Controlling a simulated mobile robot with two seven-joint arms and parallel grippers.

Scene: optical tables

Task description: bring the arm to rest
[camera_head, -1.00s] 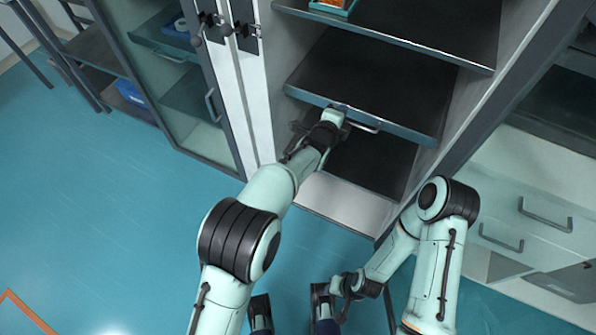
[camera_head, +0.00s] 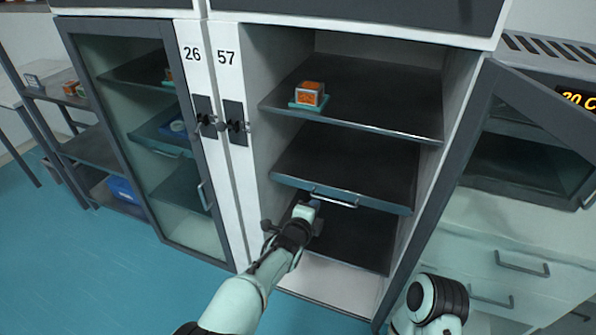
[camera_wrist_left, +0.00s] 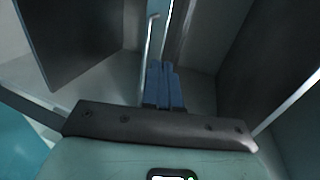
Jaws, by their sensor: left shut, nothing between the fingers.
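My left arm reaches in from the bottom to the open cabinet. My left gripper (camera_head: 314,206) is at the front of the cabinet, just below the handle (camera_head: 335,199) of the middle shelf (camera_head: 345,165). In the left wrist view its blue fingers (camera_wrist_left: 164,86) are together with nothing between them. A pale bar shows beyond the fingertips there; I cannot tell whether they touch it. Part of my right arm (camera_head: 432,302) shows at the lower right of the head view; its gripper is out of view.
An orange-and-white device (camera_head: 310,94) sits on the top shelf (camera_head: 375,110). The cabinet's glass door (camera_head: 460,150) stands open at right. A closed glass cabinet (camera_head: 150,130) stands at left, with drawers (camera_head: 490,250) at right. The blue floor (camera_head: 120,270) is clear at lower left.

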